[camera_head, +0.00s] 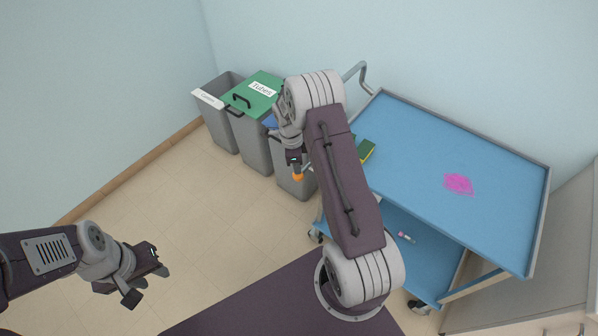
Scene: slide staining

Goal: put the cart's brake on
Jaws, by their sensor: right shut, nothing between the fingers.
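The cart (420,140) has a blue top tray, a blue lower shelf (425,262) and a grey push handle (362,72) at its far left corner. A caster (315,236) shows under its left side and another (420,306) at the front. My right arm crosses in front of the cart's left side and hides part of it. My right gripper (295,166) is shut and empty, left of the cart. A small orange part (298,177) shows right at its fingertips; I cannot tell what it belongs to. My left gripper (148,285) is open and empty above the floor.
A grey bin (222,128), a green-lidded bin labelled "Tubes" (256,98) and a third bin (296,186) stand along the wall. A pink stain (458,184) marks the top tray. A green and yellow sponge (367,150) lies at its left edge. The floor at left is clear.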

